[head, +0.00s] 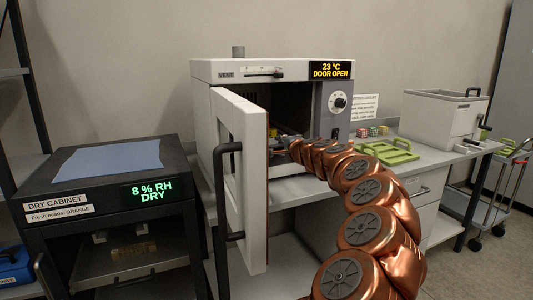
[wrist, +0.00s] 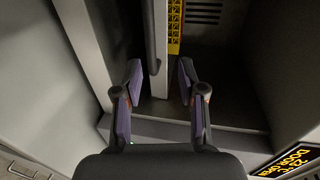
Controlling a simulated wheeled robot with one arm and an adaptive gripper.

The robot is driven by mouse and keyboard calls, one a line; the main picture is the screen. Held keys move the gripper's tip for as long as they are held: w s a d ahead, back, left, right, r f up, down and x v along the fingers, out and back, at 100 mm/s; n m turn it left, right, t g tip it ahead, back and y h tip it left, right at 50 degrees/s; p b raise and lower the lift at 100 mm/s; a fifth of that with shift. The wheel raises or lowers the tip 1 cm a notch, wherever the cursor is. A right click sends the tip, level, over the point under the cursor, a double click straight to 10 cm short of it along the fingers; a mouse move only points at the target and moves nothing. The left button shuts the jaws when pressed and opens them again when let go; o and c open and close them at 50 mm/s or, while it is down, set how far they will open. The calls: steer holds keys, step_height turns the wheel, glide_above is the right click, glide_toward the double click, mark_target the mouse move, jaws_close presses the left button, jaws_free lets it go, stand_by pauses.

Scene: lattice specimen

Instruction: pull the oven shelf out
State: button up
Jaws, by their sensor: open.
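The oven (head: 270,70) stands on the bench with its white door (head: 245,180) swung open toward the front left. My arm reaches into the oven's mouth, and my gripper (head: 284,143) is at the opening, small and partly hidden. In the wrist view my gripper (wrist: 160,78) is open, its two purple-padded fingers apart. A pale upright bar (wrist: 157,45), which appears to be the shelf's front edge or handle, ends between the fingers with a gap on both sides. The rest of the shelf is hidden in the dark interior.
A dry cabinet (head: 105,205) stands left of the oven, near the open door. Right of the oven are a green frame (head: 390,152), small coloured blocks (head: 373,131) and a grey lidded box (head: 443,118). A yellow marked strip (wrist: 175,25) shows inside the oven.

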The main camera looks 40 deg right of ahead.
mark_target(270, 147)
steer(key=shift+a+f+x, duration=0.2)
steer(key=shift+x, duration=1.2)
steer(key=shift+a+f+x, duration=0.2)
steer(key=shift+x, duration=1.2)
steer(key=shift+a+f+x, duration=0.15)
steer(key=shift+f+x, duration=0.1)
steer(key=shift+x, duration=1.15)
steer(key=shift+w, duration=0.15)
steer(key=shift+c, duration=0.2)
jaws_close()
